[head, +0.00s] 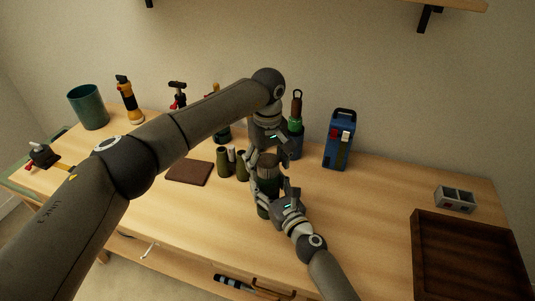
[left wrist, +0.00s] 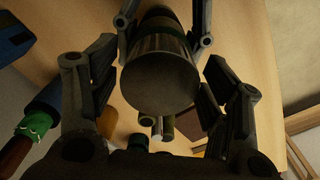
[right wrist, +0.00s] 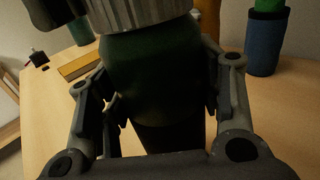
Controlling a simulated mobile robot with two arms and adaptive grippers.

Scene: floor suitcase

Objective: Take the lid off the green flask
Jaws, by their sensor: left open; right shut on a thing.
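The green flask (head: 263,202) stands upright on the workbench, with a grey ribbed lid (head: 268,164) on top. In the right wrist view its dark green body (right wrist: 152,75) fills the middle, with the lid (right wrist: 145,12) above. My right gripper (head: 274,204) is shut on the flask body from the front right. My left gripper (head: 268,150) points down from above. Its fingers are open on both sides of the lid, whose round top (left wrist: 160,78) shows between them in the left wrist view. Part of the flask is hidden by both grippers.
Binoculars (head: 224,163) and a brown pad (head: 190,172) lie left of the flask. A dark wooden tray (head: 420,262) is at right. The bench between flask and tray is clear.

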